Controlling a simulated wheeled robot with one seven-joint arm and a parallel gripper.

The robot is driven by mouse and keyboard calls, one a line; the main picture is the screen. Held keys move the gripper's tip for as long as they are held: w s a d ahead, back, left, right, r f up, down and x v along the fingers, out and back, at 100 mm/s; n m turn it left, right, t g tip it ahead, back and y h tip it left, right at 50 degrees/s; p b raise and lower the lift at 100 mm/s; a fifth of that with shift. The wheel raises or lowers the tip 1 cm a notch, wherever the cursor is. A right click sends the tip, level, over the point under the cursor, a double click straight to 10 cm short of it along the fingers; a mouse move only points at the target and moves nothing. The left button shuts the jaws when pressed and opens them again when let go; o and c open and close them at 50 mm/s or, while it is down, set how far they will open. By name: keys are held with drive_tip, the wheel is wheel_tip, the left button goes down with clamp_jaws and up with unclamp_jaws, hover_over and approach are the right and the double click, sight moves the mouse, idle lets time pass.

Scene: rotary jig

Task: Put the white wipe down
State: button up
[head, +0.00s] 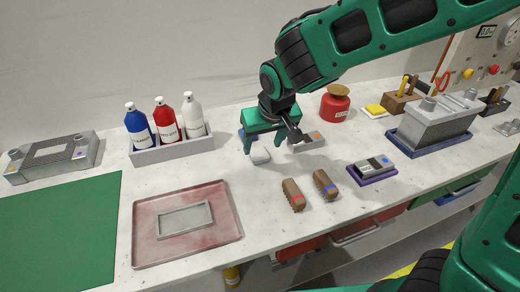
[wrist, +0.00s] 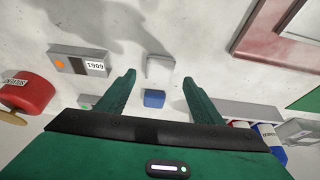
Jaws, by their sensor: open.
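The white wipe (head: 260,156) looks like a small pale block and lies on the bench top just below my gripper (head: 272,146). In the wrist view the white wipe (wrist: 159,67) shows ahead of and between the fingertips of my gripper (wrist: 158,76). The fingers are spread wide and hold nothing. I see no contact between the fingers and the wipe. A blue block (wrist: 154,98) lies beside it, nearer the palm in the wrist view, and is mostly hidden behind my gripper in the head view.
A bottle rack (head: 175,150) stands left of my gripper, and a red tray (head: 188,255) is in front left. Two brown brushes (head: 293,194) (head: 325,184) lie in front. A grey labelled block (head: 308,142) and red pot (head: 335,103) are to the right. Bare bench surrounds the wipe's front.

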drive_tip(key=a+v, duration=0.1)
drive_tip(key=v, duration=0.5)
drive_tip(key=s+d+m+g+h, duration=0.1)
drive_tip(key=s+d+m, duration=0.1)
drive_tip(key=d, duration=0.9)
drive_tip(key=s+d+m+g+h, duration=0.1)
drive_tip(key=s+d+m, duration=0.1)
drive_tip(key=d, duration=1)
drive_tip(key=s+d+f+m+g, duration=0.1)
drive_tip(key=s+d+m, duration=0.1)
drive_tip(key=s+d, duration=0.5)
drive_tip(key=s+d+f+m+g+y, duration=0.1)
drive_tip(key=s+d+m, duration=0.2)
drive_tip(key=s, duration=0.9)
drive_tip(key=d, duration=0.3)
drive_tip(key=shift+s+d+m, duration=0.25)
drive_tip(key=shift+d+m, duration=0.05)
drive_tip(key=shift+d, duration=0.1)
drive_tip(key=shift+f, duration=0.1)
drive_tip(key=shift+w+f+g, duration=0.25)
drive_tip(key=shift+w+g, duration=0.05)
drive_tip(key=shift+w, duration=0.35)
